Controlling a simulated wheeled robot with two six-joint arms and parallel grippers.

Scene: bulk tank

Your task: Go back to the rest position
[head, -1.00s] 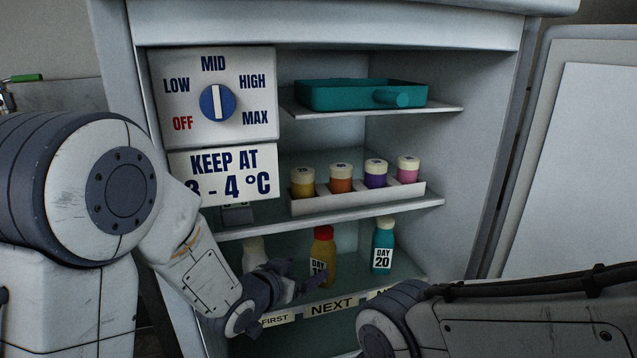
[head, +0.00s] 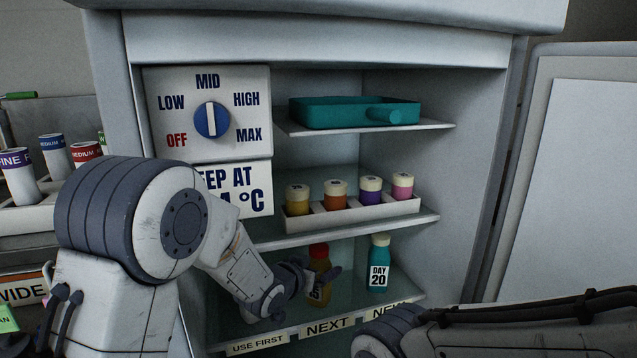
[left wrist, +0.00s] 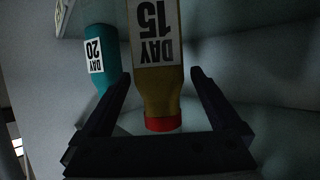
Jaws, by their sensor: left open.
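My left gripper (head: 320,274) is open at the lowest shelf of the fridge, in front of a yellow bottle with a red cap (head: 319,258). In the left wrist view the bottle, labelled DAY 15 (left wrist: 158,80), shows between the spread fingers of the left gripper (left wrist: 160,76); I cannot tell whether they touch it. A teal bottle labelled DAY 20 (head: 378,262) stands to its right; it also shows in the left wrist view (left wrist: 97,58). My right arm crosses the lower right of the head view; its gripper is out of sight.
Above is a shelf with a white rack (head: 350,225) of several capped jars, then a teal tray (head: 350,112). A dial panel (head: 180,105) is at the upper left. Shelf-edge labels (head: 328,326) run below the bottles. The open door (head: 575,180) is at the right.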

